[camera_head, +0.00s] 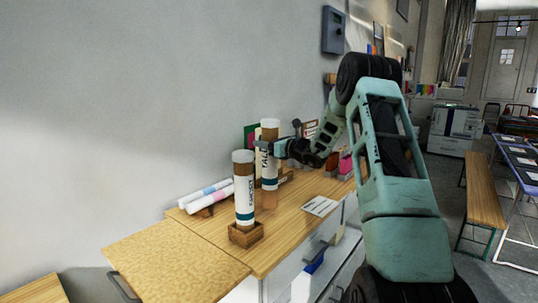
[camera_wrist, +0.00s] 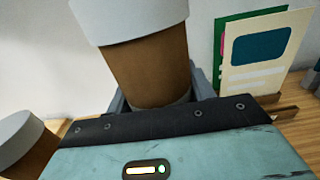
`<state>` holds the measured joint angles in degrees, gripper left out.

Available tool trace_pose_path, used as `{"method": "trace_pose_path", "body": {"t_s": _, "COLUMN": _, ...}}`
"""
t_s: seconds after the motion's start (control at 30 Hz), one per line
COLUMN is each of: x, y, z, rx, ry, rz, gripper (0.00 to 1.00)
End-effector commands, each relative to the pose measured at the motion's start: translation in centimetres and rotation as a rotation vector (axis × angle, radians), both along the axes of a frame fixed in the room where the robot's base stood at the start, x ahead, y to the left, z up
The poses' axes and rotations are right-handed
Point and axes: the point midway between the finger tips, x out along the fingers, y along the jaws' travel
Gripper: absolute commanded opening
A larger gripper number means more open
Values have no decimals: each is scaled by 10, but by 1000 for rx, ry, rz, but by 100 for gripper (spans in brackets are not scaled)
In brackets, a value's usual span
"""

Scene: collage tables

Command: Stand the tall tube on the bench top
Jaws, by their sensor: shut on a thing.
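The tall tube (camera_head: 269,172) is brown with a white cap, a white lettered label and a dark teal band. It is upright above or on the wooden bench top (camera_head: 290,215); I cannot tell whether its base touches. My gripper (camera_head: 270,146) is shut around its upper part, below the cap. In the wrist view the tube (camera_wrist: 150,65) rises between my fingers (camera_wrist: 155,98), its lower part hidden by the gripper body.
A tube marked SHORT (camera_head: 244,190) stands in a small wooden block (camera_head: 246,236) in front, close left of the tall tube. Rolled papers (camera_head: 207,195) lie to the left. Cards (camera_wrist: 265,50) stand behind. A flat white card (camera_head: 320,206) lies on the right.

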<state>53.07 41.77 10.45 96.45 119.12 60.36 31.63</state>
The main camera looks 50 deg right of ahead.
Motion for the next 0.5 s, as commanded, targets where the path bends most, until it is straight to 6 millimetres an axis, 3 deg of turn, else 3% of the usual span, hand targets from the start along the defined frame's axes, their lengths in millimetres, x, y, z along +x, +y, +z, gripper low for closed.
{"method": "trace_pose_path", "body": {"t_s": 0.3, "x": 0, "y": 0, "z": -34, "rx": 2, "ry": 1, "rz": -1, "gripper": 14}}
{"method": "trace_pose_path", "body": {"t_s": 0.5, "x": 0, "y": 0, "z": -39, "rx": -2, "ry": -2, "rz": -1, "gripper": 14}}
